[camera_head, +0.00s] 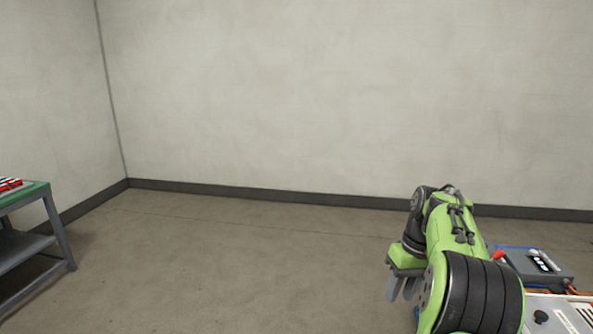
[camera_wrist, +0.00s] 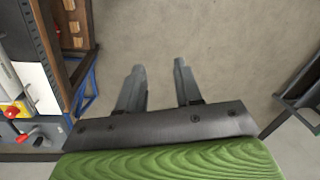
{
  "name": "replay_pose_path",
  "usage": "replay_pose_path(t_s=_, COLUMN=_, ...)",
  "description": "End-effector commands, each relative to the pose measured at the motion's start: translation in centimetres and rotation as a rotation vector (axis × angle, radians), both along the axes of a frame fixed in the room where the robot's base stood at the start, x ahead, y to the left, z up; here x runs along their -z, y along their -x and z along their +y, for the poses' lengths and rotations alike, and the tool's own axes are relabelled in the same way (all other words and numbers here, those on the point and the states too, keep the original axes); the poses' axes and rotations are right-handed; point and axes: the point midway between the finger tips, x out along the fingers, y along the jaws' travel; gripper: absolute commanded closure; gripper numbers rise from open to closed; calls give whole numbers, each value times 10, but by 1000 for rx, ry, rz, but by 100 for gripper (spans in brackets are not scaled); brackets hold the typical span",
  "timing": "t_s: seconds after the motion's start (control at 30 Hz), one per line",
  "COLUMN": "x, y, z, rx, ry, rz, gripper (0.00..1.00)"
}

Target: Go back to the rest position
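My gripper (camera_wrist: 158,82) shows in the wrist view with its two grey fingers apart and only bare floor between them. It is open and empty. In the head view my green and black arm is folded at the lower right, and my gripper (camera_head: 402,289) points down beside it, partly hidden by the arm.
A table with a green top (camera_head: 24,194) and red items stands at the left edge of the head view. A grey box (camera_head: 540,266) lies right of my arm. The wrist view shows a wooden-edged unit (camera_wrist: 78,30) at left. The middle floor (camera_head: 220,260) is clear.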

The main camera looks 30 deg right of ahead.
Motion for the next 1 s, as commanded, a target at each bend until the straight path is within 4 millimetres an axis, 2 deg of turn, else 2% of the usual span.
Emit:
replay_pose_path(t_s=0.03, x=-20, y=-14, z=43, rx=-47, ry=50, rz=-5, gripper=65)
replay_pose_path(t_s=0.1, x=-38, y=-22, z=98, rx=-93, ry=112, rz=-27, gripper=65)
replay_pose_path(t_s=0.17, x=-50, y=-20, z=144, rx=-126, ry=160, rz=-59, gripper=65)
replay_pose_path(t_s=0.2, x=-56, y=-14, z=173, rx=-148, ry=188, rz=-84, gripper=65)
replay_pose_path(t_s=0.3, x=-62, y=13, z=235, rx=-199, ry=240, rz=-167, gripper=65)
replay_pose_path(t_s=0.4, x=-55, y=51, z=282, rx=-246, ry=261, rz=-269, gripper=65)
replay_pose_path(t_s=0.5, x=-40, y=85, z=309, rx=-284, ry=253, rz=-360, gripper=65)
replay_pose_path(t_s=0.6, x=-27, y=106, z=321, rx=-307, ry=236, rz=-418, gripper=65)
replay_pose_path(t_s=0.7, x=-20, y=114, z=325, rx=-316, ry=227, rz=-441, gripper=65)
replay_pose_path(t_s=1.0, x=-19, y=114, z=325, rx=-316, ry=225, rz=-443, gripper=65)
